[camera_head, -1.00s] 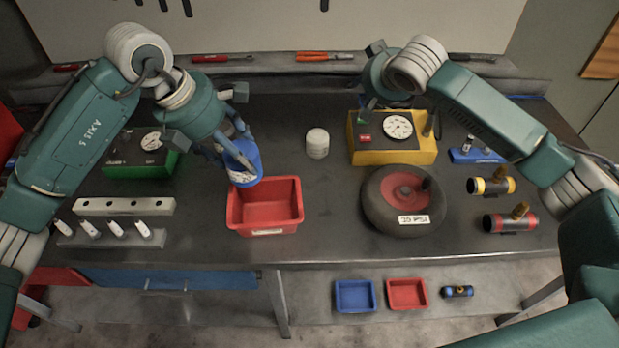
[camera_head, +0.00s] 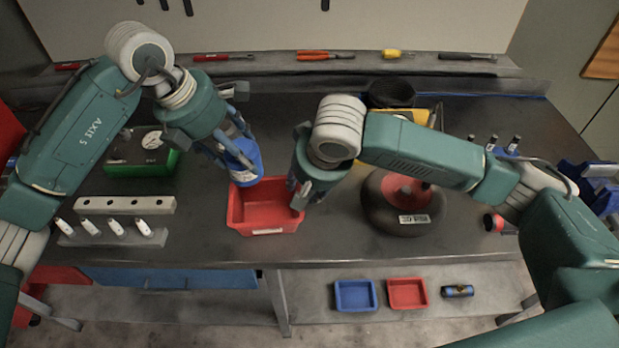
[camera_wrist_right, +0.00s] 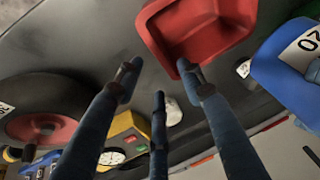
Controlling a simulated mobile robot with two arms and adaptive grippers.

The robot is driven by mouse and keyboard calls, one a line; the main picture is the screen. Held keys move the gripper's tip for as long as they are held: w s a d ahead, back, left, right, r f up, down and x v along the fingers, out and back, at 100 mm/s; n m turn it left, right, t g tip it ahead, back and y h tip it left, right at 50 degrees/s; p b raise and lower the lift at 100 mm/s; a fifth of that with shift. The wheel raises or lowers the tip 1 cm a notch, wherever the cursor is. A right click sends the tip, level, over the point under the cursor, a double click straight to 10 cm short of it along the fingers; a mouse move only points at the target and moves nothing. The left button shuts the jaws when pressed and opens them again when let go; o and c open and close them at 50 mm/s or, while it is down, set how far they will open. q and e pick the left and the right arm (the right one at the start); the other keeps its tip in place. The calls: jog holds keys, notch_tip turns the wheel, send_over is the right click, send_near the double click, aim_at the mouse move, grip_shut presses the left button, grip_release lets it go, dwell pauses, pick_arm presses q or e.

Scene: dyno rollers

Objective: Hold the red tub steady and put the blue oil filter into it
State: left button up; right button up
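The red tub (camera_head: 262,219) stands on the bench; it also shows at the top of the right wrist view (camera_wrist_right: 205,40). My left gripper (camera_head: 238,150) is shut on the blue oil filter (camera_head: 244,167), tilted over the tub's back left rim. The filter's labelled side shows at the right of the right wrist view (camera_wrist_right: 285,85). My right gripper (camera_wrist_right: 158,75) is at the tub's right side, its fingers spread, with one fingertip at or very near the tub's rim. Its wrist hides that tub side in the head view, so contact is unclear.
A black wheel with a red hub (camera_head: 395,215) lies just right of my right gripper. A white filter (camera_wrist_right: 173,112) and a yellow gauge box (camera_wrist_right: 125,140) are behind. A green gauge box (camera_head: 140,160) and a holed block (camera_head: 125,205) stand left. The bench before the tub is clear.

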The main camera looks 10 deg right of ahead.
jog(key=x, duration=0.8)
grip_shut()
